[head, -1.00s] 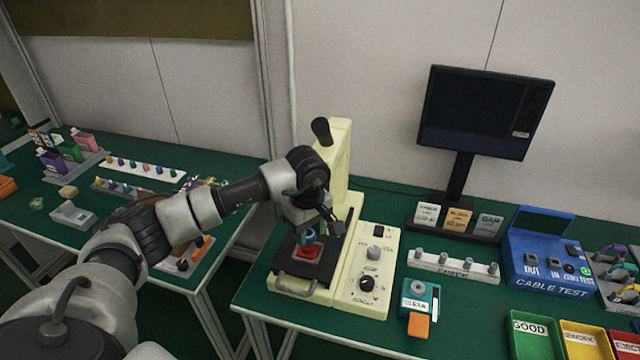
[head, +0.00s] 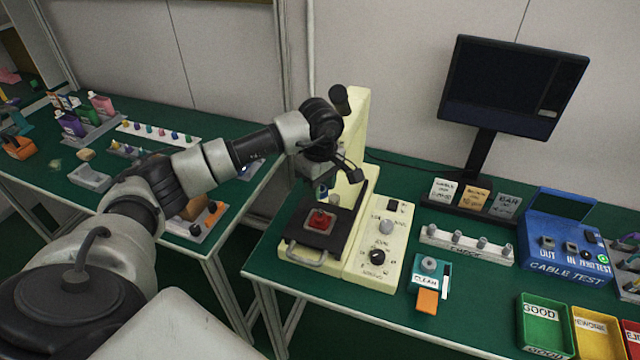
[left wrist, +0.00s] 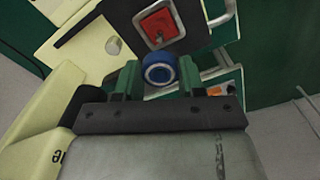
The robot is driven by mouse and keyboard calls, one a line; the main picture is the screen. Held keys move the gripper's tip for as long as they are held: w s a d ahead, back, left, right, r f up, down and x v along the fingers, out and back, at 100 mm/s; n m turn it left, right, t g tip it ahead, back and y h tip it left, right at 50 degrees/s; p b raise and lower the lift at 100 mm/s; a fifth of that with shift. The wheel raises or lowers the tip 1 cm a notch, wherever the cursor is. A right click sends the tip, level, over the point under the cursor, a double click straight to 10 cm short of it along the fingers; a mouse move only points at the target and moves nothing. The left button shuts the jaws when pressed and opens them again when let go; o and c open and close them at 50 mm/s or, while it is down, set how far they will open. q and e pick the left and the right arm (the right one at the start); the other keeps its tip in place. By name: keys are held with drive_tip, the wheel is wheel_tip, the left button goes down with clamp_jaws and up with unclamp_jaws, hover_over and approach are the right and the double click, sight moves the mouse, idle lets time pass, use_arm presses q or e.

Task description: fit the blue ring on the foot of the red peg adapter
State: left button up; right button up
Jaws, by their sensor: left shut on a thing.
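The red peg adapter (head: 320,219) sits in the dark plate of the cream press, and its whole red top shows. It also shows in the left wrist view (left wrist: 157,26), with a small pale spot on it. My left gripper (head: 326,186) is beyond the adapter in the head view, below the press head. In the left wrist view my left gripper (left wrist: 159,78) is shut on the blue ring (left wrist: 159,69), between its green fingertips. The ring looks apart from the adapter; its height above the plate is hard to judge. My right gripper is out of view.
The cream press (head: 357,130) stands close around my left gripper, with a control panel (head: 383,240) beside it. A metal handle (head: 306,257) is at the plate's front. A teal CLEAN unit (head: 429,270) and a grey post rack (head: 466,245) stand to the right.

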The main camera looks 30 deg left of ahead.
sight(320, 210)
use_arm(q)
wheel_tip(320, 210, down, 4)
drive_tip(key=shift+r+b, duration=0.15)
drive_tip(key=shift+b, duration=1.1)
drive_tip(key=shift+f, duration=0.3)
drive_tip(key=shift+b, duration=0.65)
drive_tip(key=shift+f+b, duration=1.4)
drive_tip(key=shift+f, duration=0.25)
drive_tip(key=o, duration=1)
